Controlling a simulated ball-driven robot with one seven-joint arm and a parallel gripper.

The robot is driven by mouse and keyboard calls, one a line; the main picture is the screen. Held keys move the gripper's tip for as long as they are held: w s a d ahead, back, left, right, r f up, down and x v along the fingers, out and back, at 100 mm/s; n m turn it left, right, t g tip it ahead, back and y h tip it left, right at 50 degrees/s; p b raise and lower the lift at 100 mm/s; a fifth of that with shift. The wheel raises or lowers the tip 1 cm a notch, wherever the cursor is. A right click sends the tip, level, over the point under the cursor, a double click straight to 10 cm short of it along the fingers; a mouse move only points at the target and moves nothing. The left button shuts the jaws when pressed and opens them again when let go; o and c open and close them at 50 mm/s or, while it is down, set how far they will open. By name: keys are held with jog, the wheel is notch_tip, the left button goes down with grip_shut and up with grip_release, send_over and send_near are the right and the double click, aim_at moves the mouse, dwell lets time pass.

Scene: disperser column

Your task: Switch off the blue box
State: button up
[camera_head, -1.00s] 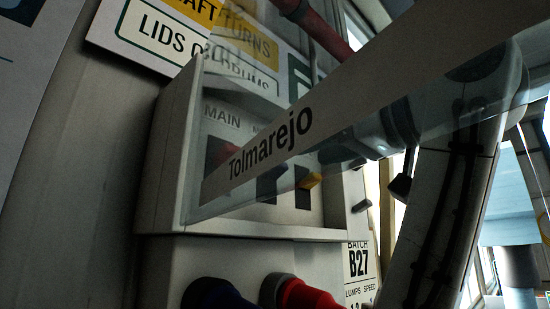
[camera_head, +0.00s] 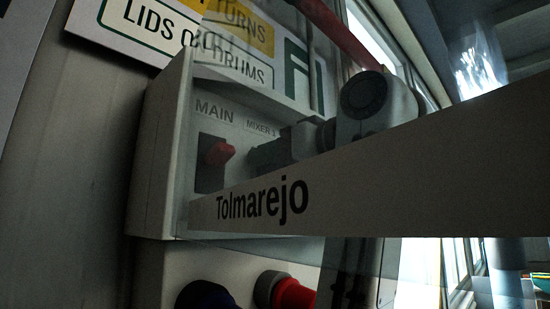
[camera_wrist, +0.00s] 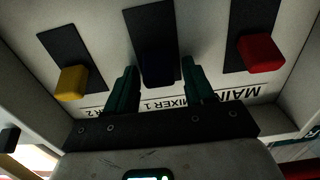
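The switch panel (camera_head: 205,115) is a pale recessed box marked MAIN and MIXER 1. A dark blue block switch (camera_wrist: 158,66) sits on a black plate above the MIXER 1 label in the wrist view. My gripper's green fingers (camera_wrist: 161,78) are open, one on each side of this switch. I cannot tell whether they touch it. A red switch (camera_wrist: 259,53) is to the right and a yellow switch (camera_wrist: 71,83) to the left. In the head view my gripper (camera_head: 262,157) is at the panel, right of the red switch (camera_head: 219,153), and hides the blue one.
A clear cover with a white strip lettered Tolmarejo (camera_head: 400,185) crosses in front of the panel and my arm. Below the panel are a red knob (camera_head: 293,296) and a dark blue knob (camera_head: 207,296). A sign (camera_head: 140,30) hangs above.

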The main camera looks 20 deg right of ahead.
jog(key=c, duration=0.8)
jog(key=f+t+b, duration=0.1)
jog(key=b, duration=0.2)
jog(key=shift+s+f+y, duration=0.1)
jog(key=shift+y, duration=0.3)
jog(key=shift+c, duration=0.2)
jog(key=shift+f+t+y+b, duration=0.3)
jog(key=shift+t+b, duration=0.5)
jog(key=shift+b, duration=0.2)
jog(key=t+b, duration=0.2)
jog(key=b, duration=0.1)
jog(key=shift+s+d+f, duration=0.1)
jog(key=shift+s+f, duration=0.05)
jog(key=shift+f, duration=0.1)
jog(key=shift+t+y+b, duration=0.4)
jog(key=shift+t+y, duration=0.1)
jog(key=shift+y, duration=0.1)
jog(key=o, duration=1)
jog(key=shift+c, duration=0.2)
jog(key=shift+s, duration=0.1)
